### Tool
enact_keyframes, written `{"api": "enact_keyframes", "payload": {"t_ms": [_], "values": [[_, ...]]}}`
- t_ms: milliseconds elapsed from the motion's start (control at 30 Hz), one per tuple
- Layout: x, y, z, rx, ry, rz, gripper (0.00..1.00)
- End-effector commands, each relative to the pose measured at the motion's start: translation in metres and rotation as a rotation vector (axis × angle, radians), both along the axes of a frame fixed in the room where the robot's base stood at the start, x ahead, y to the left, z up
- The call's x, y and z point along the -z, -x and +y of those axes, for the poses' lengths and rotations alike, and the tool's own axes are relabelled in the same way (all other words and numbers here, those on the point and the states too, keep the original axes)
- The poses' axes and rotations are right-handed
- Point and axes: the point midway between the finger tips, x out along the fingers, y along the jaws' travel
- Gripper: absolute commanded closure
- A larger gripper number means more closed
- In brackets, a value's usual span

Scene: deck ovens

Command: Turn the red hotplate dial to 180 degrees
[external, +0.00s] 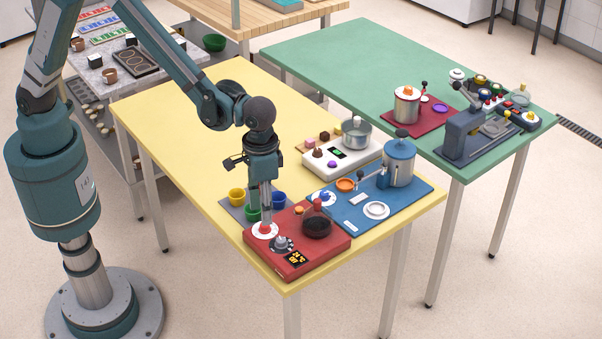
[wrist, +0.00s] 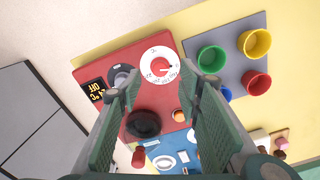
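The red hotplate (external: 318,255) sits at the front corner of the yellow table. Its white dial with a red centre (external: 265,231) is on the left part of its top; the dial also shows in the wrist view (wrist: 152,57), with dark scale marks and a pointer toward the right. My gripper (external: 263,218) points down just above the dial. In the wrist view its two fingers (wrist: 163,86) are spread apart with the dial beyond and between their tips; whether they touch it I cannot tell.
A blue board (external: 412,197) lies behind. The yellow table's left half is clear.

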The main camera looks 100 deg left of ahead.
Motion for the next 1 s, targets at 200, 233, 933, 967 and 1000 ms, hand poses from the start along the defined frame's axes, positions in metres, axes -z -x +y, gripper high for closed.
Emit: {"api": "enact_keyframes", "payload": {"t_ms": [200, 233, 933, 967, 1000], "values": [[0.026, 0.0, 0.0, 0.0, 0.0, 0.0, 0.65], [0.029, 0.0, 0.0, 0.0, 0.0, 0.0, 0.65], [0.048, 0.0, 0.0, 0.0, 0.0, 0.0, 0.74], [0.048, 0.0, 0.0, 0.0, 0.0, 0.0, 0.78], [0.048, 0.0, 0.0, 0.0, 0.0, 0.0, 0.83]]}}
